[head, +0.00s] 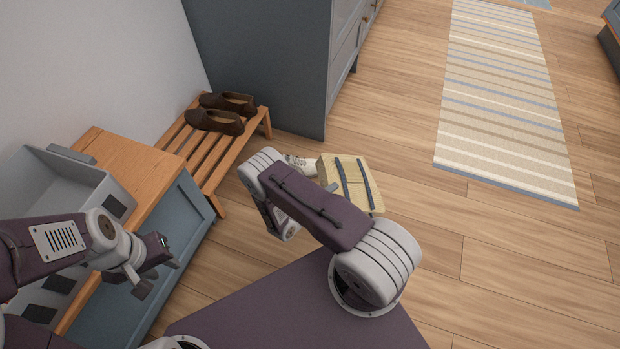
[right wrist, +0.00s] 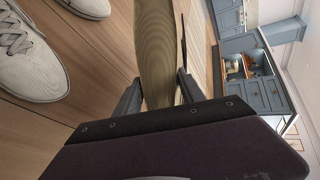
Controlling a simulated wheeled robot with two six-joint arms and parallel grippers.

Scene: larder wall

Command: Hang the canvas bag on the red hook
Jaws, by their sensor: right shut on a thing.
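The canvas bag (head: 333,171) is khaki with two dark straps. In the head view it shows just beyond my right arm, over the wood floor; I cannot tell whether it touches the floor. In the right wrist view the bag (right wrist: 158,45) stands between the two dark fingers of my right gripper (right wrist: 160,92), which is shut on it. My right arm hides that gripper in the head view. My left gripper (head: 152,268) hangs beside the wooden-topped cabinet, with its jaws unclear. No red hook shows in either view.
A slatted wooden rack (head: 205,160) holds brown shoes (head: 217,119). White shoes (right wrist: 32,68) lie on the floor beside the bag. A grey bin (head: 60,185) stands on the blue cabinet (head: 165,262) at left. A tall grey-blue cupboard (head: 265,65) stands behind. Floor at right is clear, with a striped rug (head: 500,100).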

